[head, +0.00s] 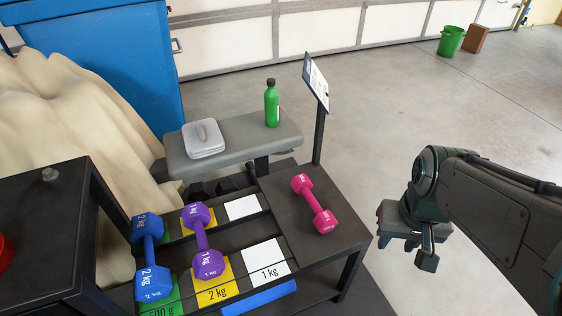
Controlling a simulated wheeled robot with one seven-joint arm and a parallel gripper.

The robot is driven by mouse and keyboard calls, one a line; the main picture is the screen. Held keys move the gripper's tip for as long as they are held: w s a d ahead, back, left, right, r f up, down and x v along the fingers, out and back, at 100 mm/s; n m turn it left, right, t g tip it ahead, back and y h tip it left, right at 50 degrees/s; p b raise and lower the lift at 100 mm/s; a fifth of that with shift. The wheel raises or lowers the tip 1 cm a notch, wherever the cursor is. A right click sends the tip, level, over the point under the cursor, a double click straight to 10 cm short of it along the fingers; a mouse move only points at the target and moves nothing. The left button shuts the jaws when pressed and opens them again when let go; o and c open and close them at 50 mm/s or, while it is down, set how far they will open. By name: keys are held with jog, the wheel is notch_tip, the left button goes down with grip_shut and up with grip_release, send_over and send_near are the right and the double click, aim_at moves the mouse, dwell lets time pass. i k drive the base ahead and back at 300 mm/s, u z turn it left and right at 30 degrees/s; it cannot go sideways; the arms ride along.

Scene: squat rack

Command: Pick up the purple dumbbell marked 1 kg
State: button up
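The purple dumbbell (201,240) is marked 1 kg on its near head. It lies lengthwise across the rack's rails over the yellow label reading 2 kg (216,291), beside the blue dumbbell (149,257) marked 2 kg. My gripper (420,260) hangs at the right over the floor, well to the right of the rack and apart from every dumbbell. I see nothing held in it. Its fingers are dark and partly hidden by the hand, so their opening is unclear.
A pink dumbbell (314,204) lies on the rack's flat right part. The white 1 kg label (264,262) is bare. A sign on a post (317,120) rises behind the rack.

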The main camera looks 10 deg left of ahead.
aim_at(208, 265)
jog(key=z, duration=0.3)
jog(key=k, duration=0.9)
jog(key=u, duration=1.4)
jog(key=i, duration=0.5)
jog(key=u, duration=0.05)
